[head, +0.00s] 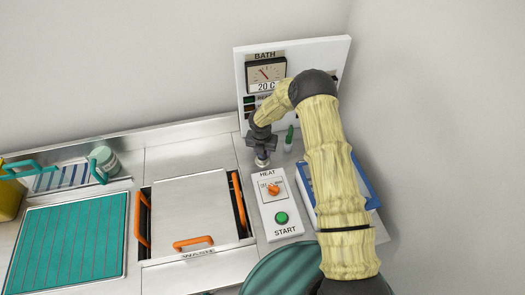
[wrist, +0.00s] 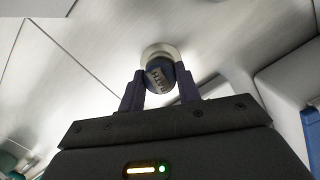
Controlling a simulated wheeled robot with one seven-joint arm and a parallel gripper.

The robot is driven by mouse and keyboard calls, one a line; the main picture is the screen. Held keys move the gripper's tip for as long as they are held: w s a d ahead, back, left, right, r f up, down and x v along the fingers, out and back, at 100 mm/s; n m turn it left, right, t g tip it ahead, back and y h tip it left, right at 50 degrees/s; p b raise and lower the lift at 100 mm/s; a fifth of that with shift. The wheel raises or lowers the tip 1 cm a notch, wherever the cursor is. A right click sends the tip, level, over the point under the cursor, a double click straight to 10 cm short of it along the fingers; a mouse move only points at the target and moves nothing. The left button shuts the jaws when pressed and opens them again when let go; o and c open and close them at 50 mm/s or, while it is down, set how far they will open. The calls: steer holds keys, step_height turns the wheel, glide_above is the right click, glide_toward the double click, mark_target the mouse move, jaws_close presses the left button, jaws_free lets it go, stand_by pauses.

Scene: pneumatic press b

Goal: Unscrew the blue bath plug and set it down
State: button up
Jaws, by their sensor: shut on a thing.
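The blue bath plug (wrist: 160,76) is a small dark blue cap with lettering on it, seen in the wrist view between my fingertips. It sits over a round pale metal fitting (wrist: 158,51) on the steel worktop. I cannot tell whether its thread is engaged. My gripper (wrist: 161,86) is shut on the plug, one finger on each side. In the head view my gripper (head: 262,152) points down at the metal fitting (head: 261,162) behind the HEAT panel, and it hides most of the plug.
The white HEAT and START panel (head: 278,204) stands just in front of the gripper. A green marker-like item (head: 289,138) is close to its right. The BATH gauge board (head: 240,75) rises behind. A steel lid with orange handles (head: 190,212) lies left. Bare steel (head: 185,158) is free left of the gripper.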

steer(key=shift+n+p, duration=0.35)
steer(key=shift+n, duration=0.45)
steer(key=shift+s, duration=0.1)
steer(key=shift+n+p, duration=0.35)
steer(key=shift+n, duration=0.55)
steer(key=shift+n+y+p, duration=0.3)
steer(key=shift+n+p, duration=0.1)
steer(key=shift+n, duration=0.1)
steer(key=shift+d+n, duration=0.1)
steer(key=shift+n, duration=0.2)
